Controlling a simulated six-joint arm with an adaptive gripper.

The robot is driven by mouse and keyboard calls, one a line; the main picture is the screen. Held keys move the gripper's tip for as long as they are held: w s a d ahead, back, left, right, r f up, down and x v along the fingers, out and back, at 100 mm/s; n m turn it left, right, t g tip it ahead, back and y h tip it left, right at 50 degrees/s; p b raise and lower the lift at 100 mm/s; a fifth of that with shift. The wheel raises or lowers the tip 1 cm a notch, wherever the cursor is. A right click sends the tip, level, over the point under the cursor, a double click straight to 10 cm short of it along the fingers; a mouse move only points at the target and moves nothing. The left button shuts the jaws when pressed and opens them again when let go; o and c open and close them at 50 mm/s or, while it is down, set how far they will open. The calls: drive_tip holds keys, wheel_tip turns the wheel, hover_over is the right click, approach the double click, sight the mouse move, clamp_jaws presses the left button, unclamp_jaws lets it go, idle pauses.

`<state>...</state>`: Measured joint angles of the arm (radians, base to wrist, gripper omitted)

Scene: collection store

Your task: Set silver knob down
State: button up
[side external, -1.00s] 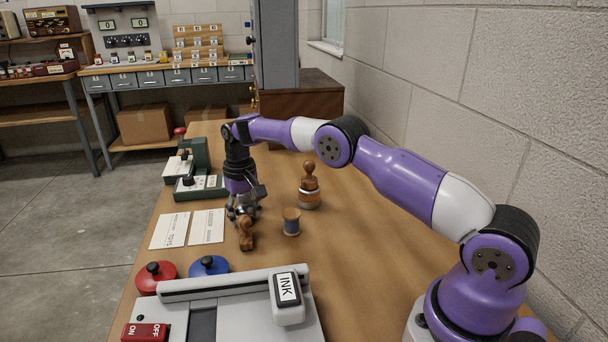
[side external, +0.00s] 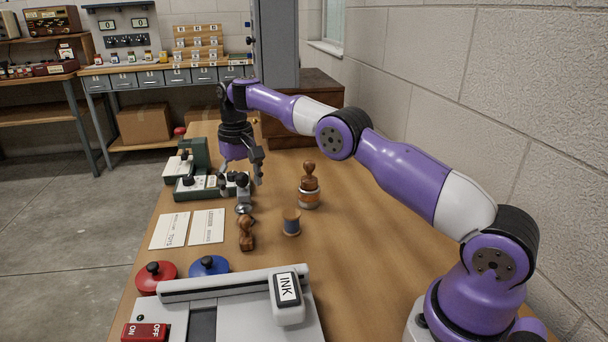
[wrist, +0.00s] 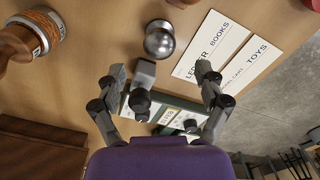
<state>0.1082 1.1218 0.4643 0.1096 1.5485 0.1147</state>
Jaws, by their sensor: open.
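The silver knob (side external: 243,208) stands on the wooden table, just behind a wooden-handled stamp (side external: 246,235). In the wrist view the knob (wrist: 159,42) shows as a shiny round silver piece, apart from both fingertips. My gripper (side external: 250,183) is above and slightly behind the knob in the side view. Its fingers (wrist: 160,72) are spread wide in the wrist view and do not hold the knob. The knob's base is partly hidden.
Two label cards (side external: 207,227) lie left of the knob. A green device (side external: 200,186) is behind left. Bare table (side external: 355,230) lies farther right.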

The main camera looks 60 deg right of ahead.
drive_tip(key=s+a+r+n+t, duration=0.2)
drive_tip(key=s+a+r+t, duration=0.1)
drive_tip(key=s+r, duration=1)
drive_tip(key=s+a+f+n+t, duration=0.1)
drive_tip(key=s+f, duration=0.1)
drive_tip(key=s, duration=0.4)
drive_tip(key=s+a+f+t, duration=0.1)
drive_tip(key=s+f, duration=0.1)
drive_tip(key=s, duration=0.5)
drive_tip(key=shift+s+a+n+t, duration=0.15)
drive_tip(key=shift+a+n+t, duration=0.15)
drive_tip(key=shift+a+n, duration=0.1)
